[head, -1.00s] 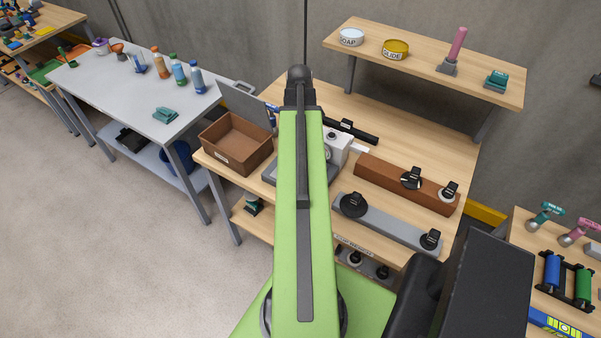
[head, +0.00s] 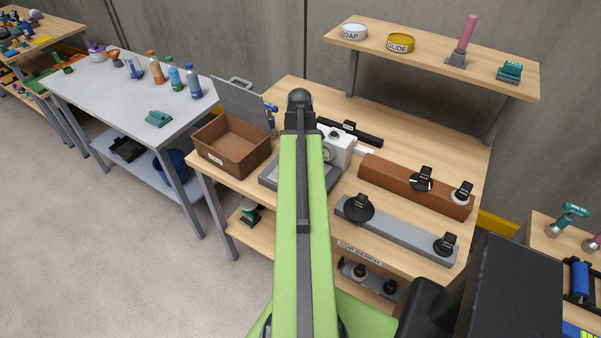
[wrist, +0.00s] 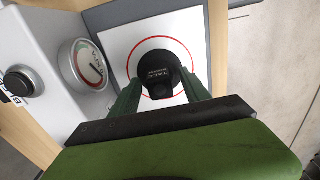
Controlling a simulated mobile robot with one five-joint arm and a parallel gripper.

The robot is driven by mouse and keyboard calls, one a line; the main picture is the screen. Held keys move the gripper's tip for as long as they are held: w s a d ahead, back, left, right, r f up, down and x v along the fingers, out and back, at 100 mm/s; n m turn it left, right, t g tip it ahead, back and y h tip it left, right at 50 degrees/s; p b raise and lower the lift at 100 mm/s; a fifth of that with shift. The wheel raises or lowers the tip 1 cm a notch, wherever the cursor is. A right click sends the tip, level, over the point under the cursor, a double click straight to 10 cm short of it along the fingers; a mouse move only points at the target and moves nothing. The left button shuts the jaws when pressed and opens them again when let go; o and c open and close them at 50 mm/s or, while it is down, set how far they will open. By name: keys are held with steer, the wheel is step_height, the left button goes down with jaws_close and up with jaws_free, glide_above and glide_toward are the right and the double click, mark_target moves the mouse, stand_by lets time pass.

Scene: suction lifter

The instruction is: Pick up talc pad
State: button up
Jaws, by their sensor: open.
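In the wrist view a round black pad with an upright black handle (wrist: 160,84) sits inside a red circle on a white plate (wrist: 120,42). In the head view my own arm hides the gripper and this pad. Other black pads stand on a brown block (head: 390,182) and a grey bar (head: 400,228).
A white gauge box (head: 338,148) stands close by the plate; its dial (wrist: 88,66) is left of my gripper. A brown open bin (head: 232,148) is to the left. A raised shelf (head: 440,58) holds tins and a pink-handled tool. Bottles stand on a grey table (head: 110,90).

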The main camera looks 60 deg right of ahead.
steer(key=shift+r, duration=0.1)
jaws_close()
stand_by(0.3)
steer(key=shift+r+p, duration=0.6)
steer(key=shift+p, duration=0.05)
step_height(320, 180, up, 4)
steer(key=p, duration=0.4)
steer(key=s+r+p, duration=0.5)
steer(key=s, duration=0.6)
steer(key=shift+s+r+p, duration=0.35)
steer(key=shift+r+p, duration=0.05)
